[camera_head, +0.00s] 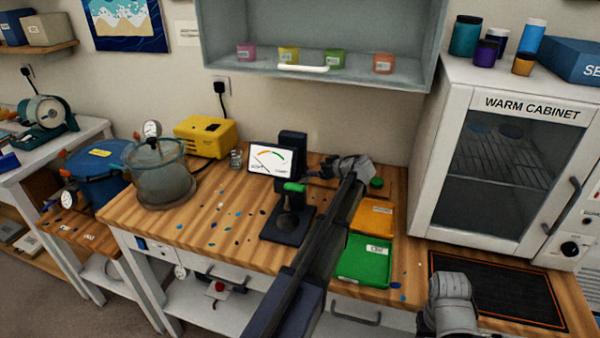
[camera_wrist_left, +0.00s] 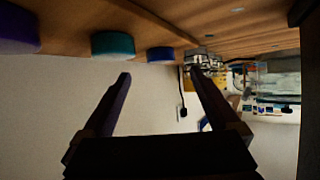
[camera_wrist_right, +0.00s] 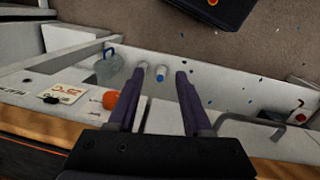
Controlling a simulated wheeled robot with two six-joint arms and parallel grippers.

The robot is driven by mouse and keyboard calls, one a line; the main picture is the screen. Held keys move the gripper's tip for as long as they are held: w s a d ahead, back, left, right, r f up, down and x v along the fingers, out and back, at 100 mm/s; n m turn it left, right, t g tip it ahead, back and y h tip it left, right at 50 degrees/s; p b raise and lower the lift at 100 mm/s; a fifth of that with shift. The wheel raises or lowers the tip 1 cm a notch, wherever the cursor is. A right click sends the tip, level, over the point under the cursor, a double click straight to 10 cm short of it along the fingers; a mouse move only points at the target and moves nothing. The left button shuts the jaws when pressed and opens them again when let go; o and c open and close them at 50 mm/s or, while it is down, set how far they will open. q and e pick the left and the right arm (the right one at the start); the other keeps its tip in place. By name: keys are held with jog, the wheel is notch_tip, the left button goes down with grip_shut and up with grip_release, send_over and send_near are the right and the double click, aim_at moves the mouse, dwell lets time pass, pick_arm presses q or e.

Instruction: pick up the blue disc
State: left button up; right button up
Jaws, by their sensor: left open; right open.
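In the left wrist view, which is upside down, a small dark blue disc (camera_wrist_left: 160,54) stands on the wooden bench, beyond and between my open left fingertips (camera_wrist_left: 160,76). A teal disc (camera_wrist_left: 112,45) and a larger blue-violet disc (camera_wrist_left: 16,30) stand in a row with it. I cannot tell for certain which blue one is meant. In the head view my left gripper (camera_head: 318,172) is low over the bench beside the meter, and I cannot make out the blue disc. My right gripper (camera_wrist_right: 160,70) is open and empty, pointing down past the bench front.
The meter (camera_head: 272,161) and a dark stand (camera_head: 288,226) are close to my left gripper. A green tray (camera_head: 364,260) and an orange tray (camera_head: 372,220) lie right of my left arm. The warm cabinet (camera_head: 510,160) and a black mat (camera_head: 500,290) are at the right. Small chips dot the bench.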

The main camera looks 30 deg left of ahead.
pick_arm(q)
jog(key=shift+a, duration=0.1)
jog(key=shift+b+x, duration=0.6)
jog(key=shift+x, duration=0.4)
jog(key=shift+b+x, duration=1.05)
jog(key=shift+x, duration=1.5)
jog(key=shift+a+r, duration=0.15)
jog(key=shift+r, duration=0.2)
jog(key=shift+s+a, duration=0.1)
jog(key=shift+a, duration=0.1)
jog(key=c, duration=1.4)
